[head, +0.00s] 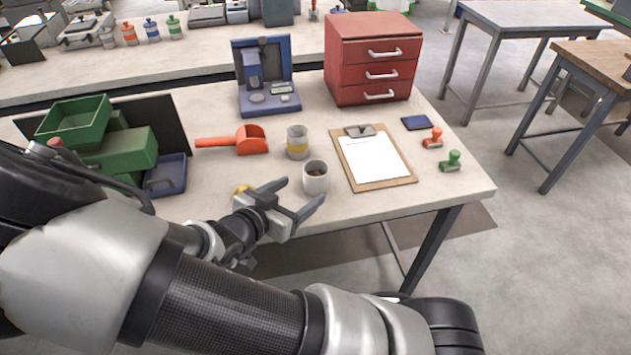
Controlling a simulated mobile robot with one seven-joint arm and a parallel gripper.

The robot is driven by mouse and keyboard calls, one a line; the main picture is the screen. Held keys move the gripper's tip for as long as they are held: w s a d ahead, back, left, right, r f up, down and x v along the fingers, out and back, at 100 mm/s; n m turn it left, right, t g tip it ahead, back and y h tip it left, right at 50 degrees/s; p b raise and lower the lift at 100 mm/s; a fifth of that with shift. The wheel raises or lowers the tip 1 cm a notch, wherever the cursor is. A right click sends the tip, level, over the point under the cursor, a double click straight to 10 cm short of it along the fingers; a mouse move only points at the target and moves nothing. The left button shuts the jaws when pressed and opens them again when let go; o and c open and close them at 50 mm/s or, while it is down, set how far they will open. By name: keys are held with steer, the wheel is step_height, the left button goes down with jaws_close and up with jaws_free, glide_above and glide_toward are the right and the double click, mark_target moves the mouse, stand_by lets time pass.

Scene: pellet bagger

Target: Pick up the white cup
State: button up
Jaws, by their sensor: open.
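The white cup (315,179) stands upright near the front of the workbench (236,176), with something dark inside it. My gripper (298,191) is open, its two fingers pointing toward the cup. The cup is at the fingertips, just beyond or between them. I cannot tell whether a finger touches it.
A clipboard (373,157) lies to the right, an orange scoop (237,141) to the left. A yellow item (241,190) is beside my gripper. Red drawers (371,60) and a blue device (264,78) stand behind.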

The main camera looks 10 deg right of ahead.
mark_target(316, 179)
steer(key=b+x, duration=0.2)
steer(key=x, duration=0.7)
steer(key=shift+w+r, duration=0.1)
steer(key=shift+w, duration=0.05)
steer(key=shift+c, duration=0.4)
steer(key=c, duration=1.1)
